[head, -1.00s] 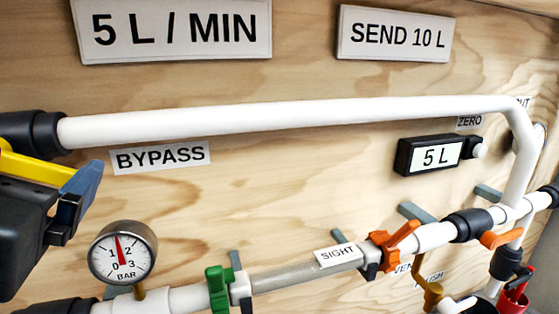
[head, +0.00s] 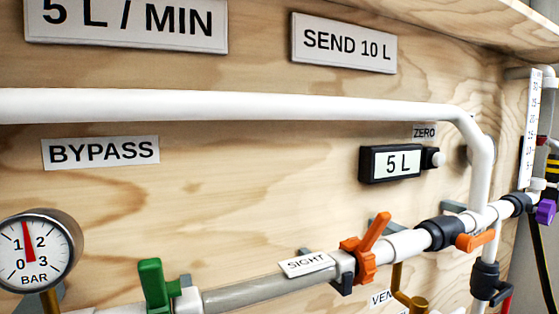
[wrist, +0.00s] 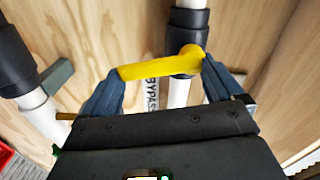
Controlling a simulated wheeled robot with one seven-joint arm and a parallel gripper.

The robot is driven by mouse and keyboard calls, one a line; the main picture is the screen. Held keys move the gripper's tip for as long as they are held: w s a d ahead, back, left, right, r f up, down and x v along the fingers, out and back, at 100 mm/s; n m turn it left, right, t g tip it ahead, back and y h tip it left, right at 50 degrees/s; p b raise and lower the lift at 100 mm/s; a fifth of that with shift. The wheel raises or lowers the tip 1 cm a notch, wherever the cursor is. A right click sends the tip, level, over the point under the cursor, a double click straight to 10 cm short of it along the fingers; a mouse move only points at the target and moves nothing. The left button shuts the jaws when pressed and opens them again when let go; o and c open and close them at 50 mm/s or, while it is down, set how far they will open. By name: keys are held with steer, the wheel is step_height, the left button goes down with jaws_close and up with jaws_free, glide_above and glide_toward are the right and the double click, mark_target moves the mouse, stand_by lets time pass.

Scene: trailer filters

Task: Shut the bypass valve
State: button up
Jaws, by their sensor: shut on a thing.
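The yellow bypass valve handle (wrist: 155,67) lies across the white pipe (wrist: 179,94) in the wrist view, nearly square to it and slightly tilted. The dark valve body (wrist: 187,27) is behind it. My gripper (wrist: 162,68) is shut on the handle, with one blue finger at each end of it. The BYPASS label (wrist: 152,92) is partly hidden behind the handle and gripper. In the head view, the white bypass pipe (head: 250,106) runs along the board above the BYPASS label (head: 100,151). The valve and my gripper are outside that view.
The lower line carries a green handle (head: 153,284), an orange lever (head: 370,240) and a smaller orange handle (head: 475,241). A pressure gauge (head: 35,252) points between 1 and 2. A counter (head: 392,163) reads 5 L. A red container (wrist: 14,170) shows at lower left in the wrist view.

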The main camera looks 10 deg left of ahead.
steer(key=shift+s+a+f+m+b, duration=0.1)
steer(key=shift+a+f+m+b, duration=0.05)
steer(key=shift+m+b, duration=0.4)
steer(key=shift+s+a+f+m+b, duration=0.15)
steer(key=shift+m+b, duration=0.2)
steer(key=shift+m, duration=0.3)
steer(key=o, duration=1.1)
steer(key=shift+o, duration=0.2)
steer(key=shift+s+r, duration=0.1)
steer(key=v, duration=0.7)
steer(key=shift+s+d+b, duration=0.25)
steer(key=shift+b, duration=0.05)
